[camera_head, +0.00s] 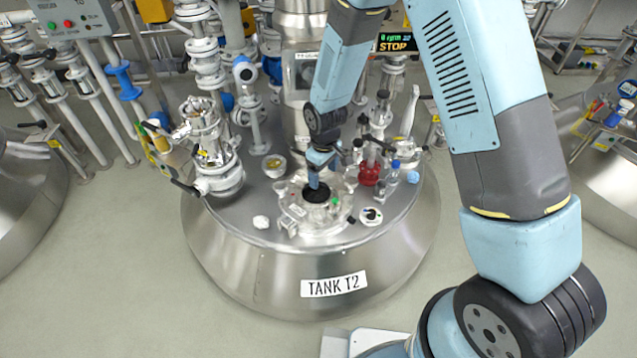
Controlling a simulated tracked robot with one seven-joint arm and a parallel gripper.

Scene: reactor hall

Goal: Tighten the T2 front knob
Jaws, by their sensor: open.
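Tank T2 (335,284) is a steel vessel in the middle, with its name label on the front. A pale round hatch (300,214) sits on its top near the front edge, with small fittings around its rim. A pale knob-like fitting (289,227) shows at the hatch's front left; I cannot tell for sure that it is the front knob. My gripper (316,192) is over the hatch, small and dark against its dark centre. It is open, with nothing seen in it. Its fingertips are hard to make out, and I cannot tell whether they touch anything.
White valve piping (210,150) rises at the left of the lid. A red fitting (370,172) and bottles (392,172) stand close at the right. A small white bowl (274,165) and a white lump (261,222) lie on the lid. The floor in front is clear.

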